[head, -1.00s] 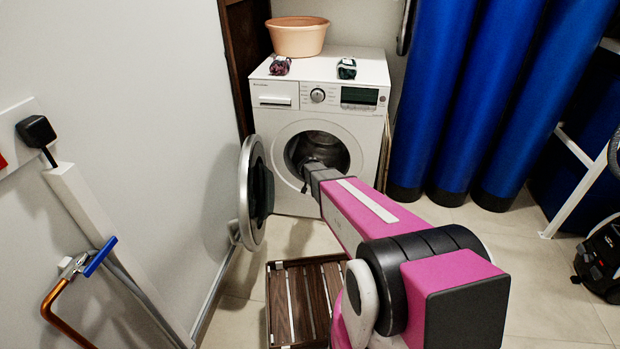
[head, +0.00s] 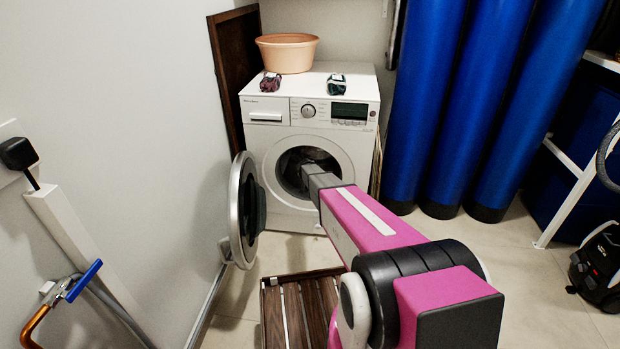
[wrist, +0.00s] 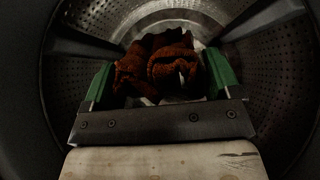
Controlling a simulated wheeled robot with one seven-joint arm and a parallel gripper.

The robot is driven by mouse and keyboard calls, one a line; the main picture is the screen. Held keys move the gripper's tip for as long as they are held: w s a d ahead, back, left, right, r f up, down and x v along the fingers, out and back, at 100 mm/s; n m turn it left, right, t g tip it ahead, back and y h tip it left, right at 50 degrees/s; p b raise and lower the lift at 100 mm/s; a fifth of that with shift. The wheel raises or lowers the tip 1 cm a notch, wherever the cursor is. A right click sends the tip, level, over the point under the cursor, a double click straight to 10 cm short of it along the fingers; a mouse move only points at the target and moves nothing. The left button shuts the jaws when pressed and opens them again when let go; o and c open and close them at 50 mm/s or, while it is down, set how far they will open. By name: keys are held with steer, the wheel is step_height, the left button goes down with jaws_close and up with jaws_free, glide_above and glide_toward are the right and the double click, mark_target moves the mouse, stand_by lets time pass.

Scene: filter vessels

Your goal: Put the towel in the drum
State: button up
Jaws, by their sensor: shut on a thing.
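The washing machine's drum (head: 290,168) is open at the front, with its round door (head: 246,210) swung out to the left. My arm reaches through the opening, and my gripper is hidden inside in the head view. In the wrist view, my gripper (wrist: 160,70) is inside the perforated metal drum (wrist: 275,65), with a green finger on each side. A rumpled rusty-brown towel (wrist: 172,62) lies between the fingers, and they are shut on it. The drum is dark, and I cannot tell whether the towel touches its wall.
A peach tub (head: 287,55) and two small dark items (head: 270,82) (head: 337,84) sit on the machine. A slatted wooden crate (head: 292,312) stands on the floor beneath my arm. Tall blue cylinders (head: 425,110) stand at right, with a black vacuum cleaner (head: 600,265) beyond.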

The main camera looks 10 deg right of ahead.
steer(key=w, duration=0.3)
steer(key=shift+w+d+f, duration=0.25)
steer(key=shift+d+f, duration=0.05)
steer(key=shift+f, duration=0.05)
steer(key=shift+w+d, duration=0.4)
steer(key=shift+w, duration=0.3)
steer(key=shift+w+d, duration=0.3)
steer(key=shift+d, duration=0.05)
steer(key=o, duration=0.9)
steer(key=shift+c, duration=0.2)
steer(key=shift+s+a+f, duration=0.1)
steer(key=shift+a, duration=0.05)
steer(key=shift+s+a+r, duration=0.2)
steer(key=shift+s+r, duration=0.15)
steer(key=shift+s, duration=0.05)
steer(key=v, duration=0.9)
steer(key=shift+s+r, duration=0.2)
steer(key=shift+r, duration=0.2)
